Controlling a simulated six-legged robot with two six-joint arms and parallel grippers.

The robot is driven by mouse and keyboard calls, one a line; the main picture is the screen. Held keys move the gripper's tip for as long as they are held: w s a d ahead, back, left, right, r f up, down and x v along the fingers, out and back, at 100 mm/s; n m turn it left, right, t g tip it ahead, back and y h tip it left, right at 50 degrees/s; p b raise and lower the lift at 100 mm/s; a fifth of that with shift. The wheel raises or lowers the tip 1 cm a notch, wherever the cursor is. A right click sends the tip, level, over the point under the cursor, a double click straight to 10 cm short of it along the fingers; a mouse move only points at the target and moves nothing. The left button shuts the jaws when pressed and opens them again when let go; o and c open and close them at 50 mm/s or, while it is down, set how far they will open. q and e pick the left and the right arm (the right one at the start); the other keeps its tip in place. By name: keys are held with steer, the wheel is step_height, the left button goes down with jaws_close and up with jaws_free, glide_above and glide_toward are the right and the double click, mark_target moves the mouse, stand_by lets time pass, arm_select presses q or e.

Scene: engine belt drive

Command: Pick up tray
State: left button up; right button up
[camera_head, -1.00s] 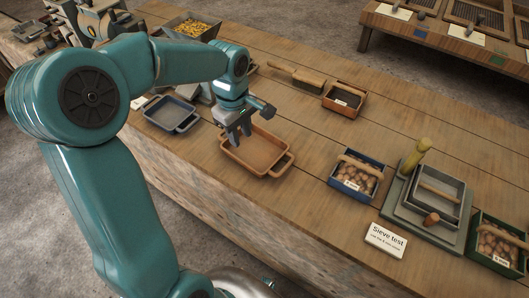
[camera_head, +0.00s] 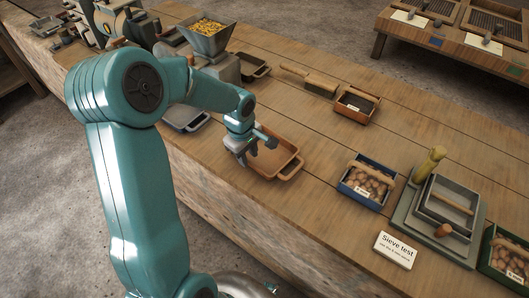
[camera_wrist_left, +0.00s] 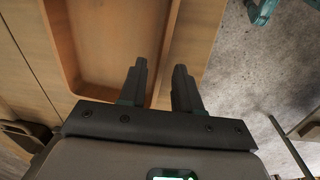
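A shallow orange-brown tray (camera_head: 283,153) with a loop handle at its right end lies on the wooden bench. My left gripper (camera_head: 248,157) is at the tray's near left side, pointing down. In the left wrist view the tray (camera_wrist_left: 110,45) fills the upper left, and my left gripper (camera_wrist_left: 160,78) has its two fingers apart. The tray's side wall runs up between the fingers, one finger over the inside and one outside. I cannot tell whether the fingers touch the wall. My right gripper is not in view.
A blue-grey tray (camera_head: 187,120) lies left, partly behind my arm. A hopper (camera_head: 207,40) of yellow grains stands behind. A blue box of brown lumps (camera_head: 366,184), a sieve stand (camera_head: 437,212) and a sign (camera_head: 396,249) are right. Bare bench lies around the tray's right side.

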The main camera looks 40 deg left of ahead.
arm_select(q)
steer(key=f, duration=0.3)
steer(key=shift+w+a+f, duration=0.15)
steer(key=shift+w+f, duration=0.05)
steer(key=shift+f, duration=0.15)
jaws_close()
steer(key=shift+r, duration=0.1)
